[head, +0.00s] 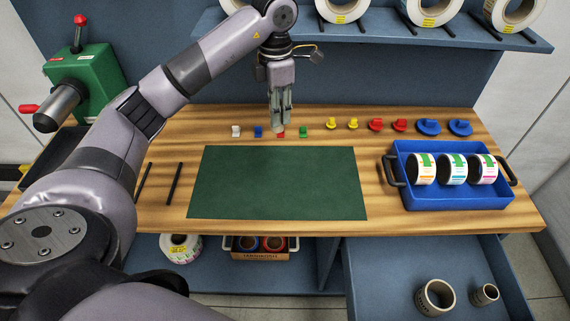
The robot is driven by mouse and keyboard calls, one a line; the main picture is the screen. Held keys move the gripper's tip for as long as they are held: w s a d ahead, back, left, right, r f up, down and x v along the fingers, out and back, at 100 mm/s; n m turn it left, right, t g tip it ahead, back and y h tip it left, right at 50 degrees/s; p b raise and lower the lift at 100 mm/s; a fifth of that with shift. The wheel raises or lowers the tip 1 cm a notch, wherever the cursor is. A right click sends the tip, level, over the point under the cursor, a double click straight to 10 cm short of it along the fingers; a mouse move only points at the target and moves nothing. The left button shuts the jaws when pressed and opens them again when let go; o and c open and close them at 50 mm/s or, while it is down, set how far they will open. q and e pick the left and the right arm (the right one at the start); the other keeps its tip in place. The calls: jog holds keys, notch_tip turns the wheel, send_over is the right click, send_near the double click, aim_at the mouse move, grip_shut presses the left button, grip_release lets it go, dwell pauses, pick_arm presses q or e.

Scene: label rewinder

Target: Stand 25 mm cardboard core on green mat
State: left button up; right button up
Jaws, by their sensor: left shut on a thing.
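Two brown cardboard cores are in the open drawer at lower right: a wider one (436,298) and a narrower one (485,294), apart from each other. No size marking is legible on either. The green mat (277,183) lies bare on the wooden bench. My left gripper (281,126) points down behind the mat's far edge, shut on a small red piece (281,134) in a row of small coloured pieces. The fingers hide most of that piece. My right gripper is not in view.
A blue tray (454,202) with three label rolls stands right of the mat. Beside the red piece are white (236,131), blue (258,131) and green (303,132) pieces. Yellow, red and blue parts line the back right. A green rewinder (92,82) stands left.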

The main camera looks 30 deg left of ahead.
pick_arm(q)
jog(key=f, duration=0.3)
jog(key=s+f+p, duration=0.1)
jog(key=f, duration=0.2)
jog(key=shift+s+f, duration=0.15)
jog(key=shift+s, duration=0.05)
jog(key=f+p, duration=0.1)
jog(key=f, duration=0.3)
jog(key=f+p, duration=0.1)
jog(key=f, duration=0.3)
jog(key=shift+w+f, duration=0.2)
jog(key=shift+f, duration=0.1)
notch_tip(320, 180, down, 4)
jog(key=shift+r+p, duration=0.25)
jog(key=shift+p, duration=0.3)
jog(key=shift+w+f, duration=0.1)
jog(key=shift+f, duration=0.05)
